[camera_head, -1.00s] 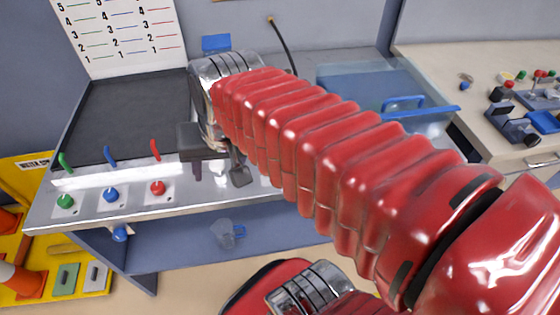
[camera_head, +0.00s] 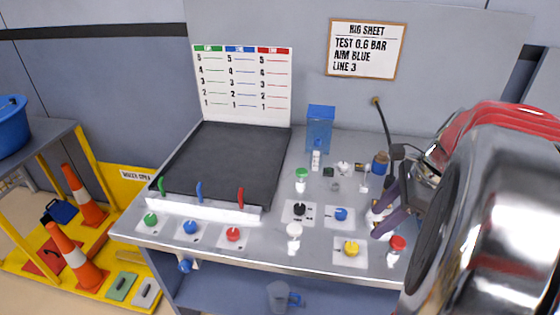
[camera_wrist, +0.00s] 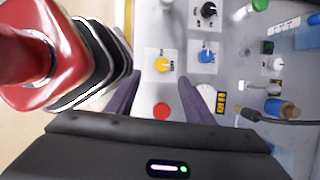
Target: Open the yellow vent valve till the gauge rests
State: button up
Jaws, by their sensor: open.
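The yellow vent valve (camera_head: 351,247) is a yellow knob on a white plate near the bench's front edge. In the wrist view the yellow knob (camera_wrist: 162,64) shows ahead of my fingers, apart from them. My gripper (camera_head: 384,212) is open and empty, to the right of the yellow knob and above the bench. In the wrist view its dark purple fingers stand apart, with a red-topped item (camera_wrist: 161,111) seen between them. A pale round face (camera_wrist: 220,104) beside the right finger may be the gauge; it is partly hidden and its reading cannot be told.
A black knob (camera_head: 299,210) and a blue knob (camera_head: 340,214) sit on plates behind the yellow one. A white-topped item (camera_head: 294,231) stands to its left and a red-capped item (camera_head: 397,243) to its right. Green, blue and red knobs line the front left.

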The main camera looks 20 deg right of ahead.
aim_at(353, 247)
jog(key=shift+s+d+f+m, duration=0.15)
jog(key=shift+s+d+m, duration=0.15)
jog(key=shift+d+m, duration=0.45)
jog(key=shift+f, duration=0.15)
jog(key=x, duration=1.3)
jog(key=shift+w+a+f, duration=0.15)
jog(key=shift+w+f, duration=0.05)
jog(key=shift+w, duration=0.05)
jog(key=shift+c, duration=0.2)
